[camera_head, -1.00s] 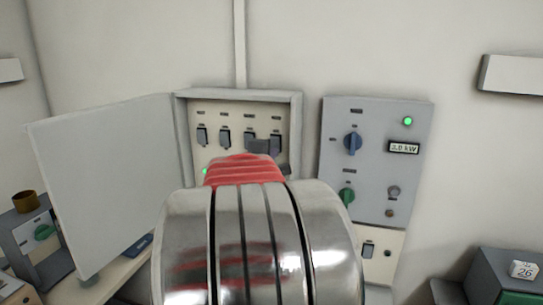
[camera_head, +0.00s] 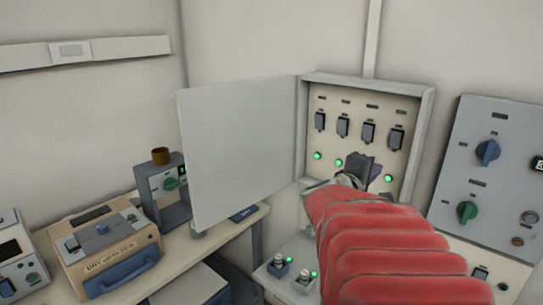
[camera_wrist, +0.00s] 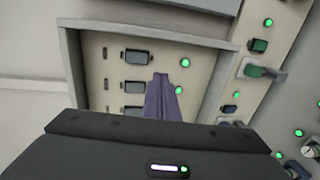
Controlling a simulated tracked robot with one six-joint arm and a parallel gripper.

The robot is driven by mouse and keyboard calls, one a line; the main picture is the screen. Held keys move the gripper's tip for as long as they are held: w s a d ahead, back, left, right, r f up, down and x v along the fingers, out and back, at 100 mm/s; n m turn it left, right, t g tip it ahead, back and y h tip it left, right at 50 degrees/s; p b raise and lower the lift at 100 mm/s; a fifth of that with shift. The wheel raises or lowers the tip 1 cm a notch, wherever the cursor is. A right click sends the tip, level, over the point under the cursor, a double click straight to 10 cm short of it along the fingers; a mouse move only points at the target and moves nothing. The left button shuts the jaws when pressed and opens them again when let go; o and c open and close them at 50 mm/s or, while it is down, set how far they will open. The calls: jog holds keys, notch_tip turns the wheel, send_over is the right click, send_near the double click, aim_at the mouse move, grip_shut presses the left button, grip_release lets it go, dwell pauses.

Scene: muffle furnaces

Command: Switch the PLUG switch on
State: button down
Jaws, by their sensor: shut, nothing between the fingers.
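An open switch box (camera_head: 427,105) on the wall holds a row of several dark rocker switches, such as the leftmost one (camera_head: 320,120) and the rightmost one (camera_head: 396,138). Their labels are too small to read, so I cannot tell which is PLUG. Green lamps (camera_head: 317,156) glow below the switches. My gripper (camera_head: 361,166) is shut and empty in front of the lamp row, below the two right switches, and hides part of the panel. In the wrist view its fingers (camera_wrist: 162,100) show in front of the panel, overlapping the lower switches; contact cannot be told.
The box's door (camera_head: 240,150) stands open to the left. A grey panel with knobs (camera_head: 493,170) is on the right. A bench on the left holds a beige device (camera_head: 105,245) and a grey device (camera_head: 165,195). A small control box with lamps (camera_head: 293,270) sits below.

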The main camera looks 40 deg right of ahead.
jog(key=shift+s+a+f, duration=0.1)
jog(key=shift+s+a, duration=0.05)
jog(key=shift+a, duration=0.75)
jog(key=a+f+t+y, duration=0.1)
jog(key=a+f+y, duration=0.3)
jog(key=a, duration=1.1)
jog(key=w+a+f+m+t+y, duration=0.1)
jog(key=a+f+y, duration=0.4)
jog(key=a, duration=1)
jog(key=a+f+t+y, duration=0.1)
jog(key=a+f+y, duration=0.4)
jog(key=a, duration=1)
jog(key=shift+w+a+f+m+y, duration=0.15)
jog(key=shift+w+a+m+y, duration=0.2)
jog(key=shift+y, duration=0.75)
jog(key=shift+d, duration=0.15)
